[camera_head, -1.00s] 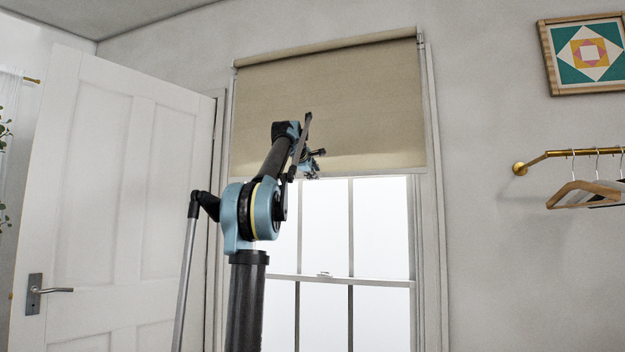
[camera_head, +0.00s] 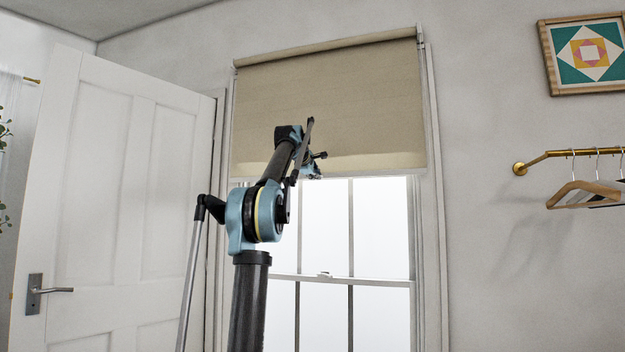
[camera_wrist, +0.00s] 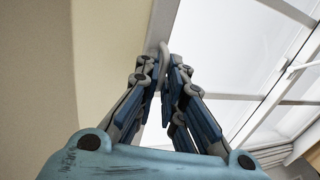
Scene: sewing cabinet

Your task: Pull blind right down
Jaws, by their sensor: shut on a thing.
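The beige roller blind (camera_head: 365,105) hangs over the upper half of the window in the head view, its lower edge just above the window's middle. My gripper (camera_head: 314,166) is at this lower edge, partly hidden by my own arm. In the wrist view the blind's cloth (camera_wrist: 35,90) fills the left side, with its pale bottom bar (camera_wrist: 161,24) beside the fingertips. A grey pull loop (camera_wrist: 164,50) hangs from the bar, between the fingertips of my gripper (camera_wrist: 163,75). My gripper is shut on this loop; the fingers hide part of it.
The bare window panes (camera_head: 380,230) show below the blind, with a sash rail and a small catch (camera_head: 324,274). A white door (camera_head: 120,200) stands at left. A brass rail (camera_head: 570,153) with hangers (camera_head: 583,192) and a framed picture (camera_head: 585,53) are at right.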

